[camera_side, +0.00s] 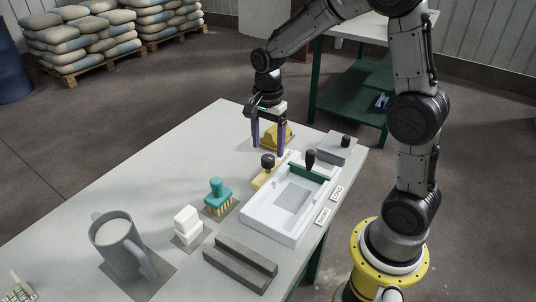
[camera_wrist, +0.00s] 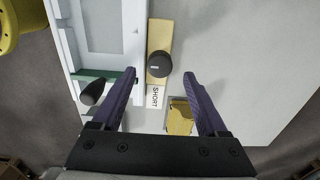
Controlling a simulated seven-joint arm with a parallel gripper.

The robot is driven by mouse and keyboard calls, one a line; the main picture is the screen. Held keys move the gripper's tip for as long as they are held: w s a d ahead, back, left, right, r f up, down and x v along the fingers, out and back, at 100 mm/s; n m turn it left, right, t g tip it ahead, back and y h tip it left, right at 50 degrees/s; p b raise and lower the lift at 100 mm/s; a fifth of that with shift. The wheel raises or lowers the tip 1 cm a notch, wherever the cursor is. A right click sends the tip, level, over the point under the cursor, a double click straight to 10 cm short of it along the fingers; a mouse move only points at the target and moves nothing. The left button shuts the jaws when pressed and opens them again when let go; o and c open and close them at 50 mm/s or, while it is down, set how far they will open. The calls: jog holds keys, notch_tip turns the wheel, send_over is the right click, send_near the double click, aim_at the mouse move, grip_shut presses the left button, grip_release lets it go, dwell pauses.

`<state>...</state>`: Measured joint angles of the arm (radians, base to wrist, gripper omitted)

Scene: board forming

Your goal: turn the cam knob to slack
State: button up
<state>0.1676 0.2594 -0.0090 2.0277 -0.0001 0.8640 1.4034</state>
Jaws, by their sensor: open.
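A round black knob (camera_side: 267,161) stands on a tan block (camera_side: 262,178) beside the white tray; no slack mark is readable. In the wrist view the same knob (camera_wrist: 160,64) has a small light mark and lies between my fingertips. My gripper (camera_side: 268,151) has purple fingers, spread apart and empty, pointing down by the knob. I cannot tell their exact height over it. In the wrist view both fingertips of my gripper (camera_wrist: 160,72) are apart from the knob.
The white tray (camera_side: 254,222) has a green bar (camera_side: 306,172) with a tall black handle (camera_side: 310,158). A grey block with a black knob (camera_side: 346,141) stands right, and a yellow piece (camera_side: 288,132) behind my fingers. A teal brush (camera_side: 218,190) and grey mug (camera_side: 116,243) are nearer.

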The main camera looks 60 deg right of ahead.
aim_at(268, 157)
jog(key=shift+f, duration=2.05)
jog(key=shift+c, duration=0.2)
grip_shut()
